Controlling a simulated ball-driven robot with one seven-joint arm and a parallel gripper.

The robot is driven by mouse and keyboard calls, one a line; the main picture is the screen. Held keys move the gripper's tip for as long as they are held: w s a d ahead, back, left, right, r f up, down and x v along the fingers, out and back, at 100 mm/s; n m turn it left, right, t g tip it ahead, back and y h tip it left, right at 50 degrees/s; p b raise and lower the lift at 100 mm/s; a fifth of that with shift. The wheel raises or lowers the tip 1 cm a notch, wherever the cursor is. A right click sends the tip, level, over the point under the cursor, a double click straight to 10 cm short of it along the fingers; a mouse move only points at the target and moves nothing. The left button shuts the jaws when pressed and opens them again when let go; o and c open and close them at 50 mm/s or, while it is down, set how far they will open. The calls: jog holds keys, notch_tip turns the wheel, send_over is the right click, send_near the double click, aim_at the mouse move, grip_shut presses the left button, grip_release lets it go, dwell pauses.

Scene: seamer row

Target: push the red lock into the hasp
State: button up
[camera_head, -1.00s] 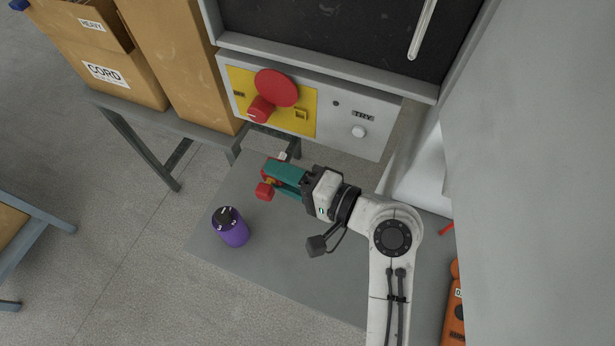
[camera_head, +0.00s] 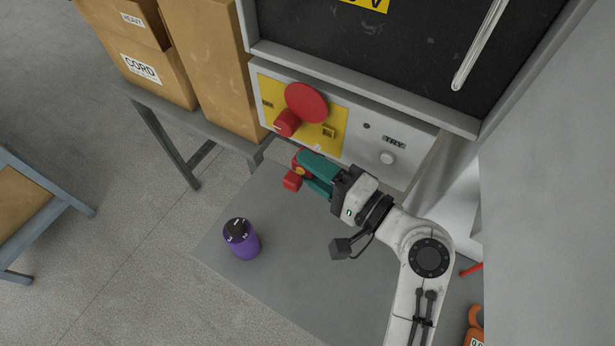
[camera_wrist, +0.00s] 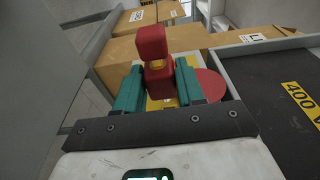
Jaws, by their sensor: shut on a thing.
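My gripper (camera_head: 312,172) has teal fingers shut on the red lock (camera_head: 292,182), in front of and below the control panel (camera_head: 358,146). In the wrist view the lock (camera_wrist: 152,42) stands up between the fingers (camera_wrist: 158,88), a red block above and red below with a yellow band between.
A red disc (camera_head: 306,102) with a red knob (camera_head: 287,122) juts from the panel. A white knob (camera_head: 388,158) is to its right. Cardboard boxes (camera_head: 150,68) stand on a bench at left.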

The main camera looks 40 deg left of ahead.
aim_at(316, 148)
jog(key=shift+w+a+b, duration=0.2)
jog(key=shift+w+b, duration=0.15)
jog(key=shift+w, duration=0.45)
jog(key=shift+w+a+b, duration=0.15)
jog(key=shift+w+b, duration=0.15)
jog(key=shift+w, duration=0.45)
jog(key=shift+w+a, duration=0.1)
jog(key=shift+w, duration=0.3)
dwell(1.7)
jog(key=o, duration=1.1)
jog(key=shift+c, duration=0.2)
